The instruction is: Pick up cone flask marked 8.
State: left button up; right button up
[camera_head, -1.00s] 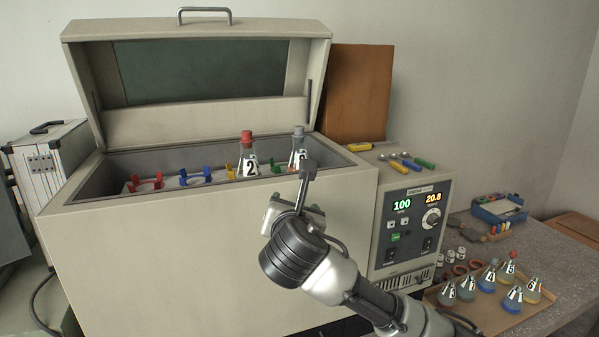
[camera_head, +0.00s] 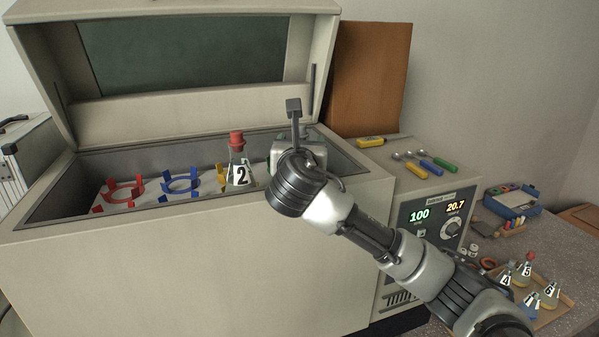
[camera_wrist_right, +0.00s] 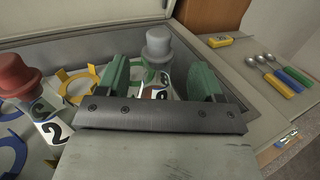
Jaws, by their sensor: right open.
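A cone flask with a grey stopper (camera_wrist_right: 158,45) stands in the far right part of the open incubator (camera_head: 200,262). Its label is partly covered in the right wrist view, so I cannot read the number now. In the head view my right arm mostly hides this flask. My right gripper (camera_wrist_right: 161,84) is open, with one green-padded finger on each side of the flask and no visible grip on it. A cone flask marked 2 (camera_head: 239,174) with a red stopper (camera_wrist_right: 18,75) stands to its left. My left gripper is out of view.
Empty red (camera_head: 124,189) and blue (camera_head: 181,184) clamps are to the left inside the incubator. The lid (camera_head: 195,105) is raised behind. A tray (camera_head: 566,301) with several flasks lies at the lower right. Coloured-handle tools (camera_head: 432,163) lie on the incubator's right top.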

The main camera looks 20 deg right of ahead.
jog(key=shift+w+d+r+p, duration=0.25)
jog(key=shift+w+p, duration=0.1)
jog(key=p+x, duration=0.2)
jog(key=x, duration=0.1)
jog(key=p+x, duration=0.1)
jog(key=shift+w+a+r, duration=0.1)
jog(key=shift+w+a, duration=0.05)
jog(key=shift+w, duration=0.4)
jog(key=shift+s, duration=0.1)
jog(key=shift+c, duration=0.5)
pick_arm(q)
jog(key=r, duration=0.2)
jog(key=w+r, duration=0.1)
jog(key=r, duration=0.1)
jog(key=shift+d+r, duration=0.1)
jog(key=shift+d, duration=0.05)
pick_arm(e)
grip_shut()
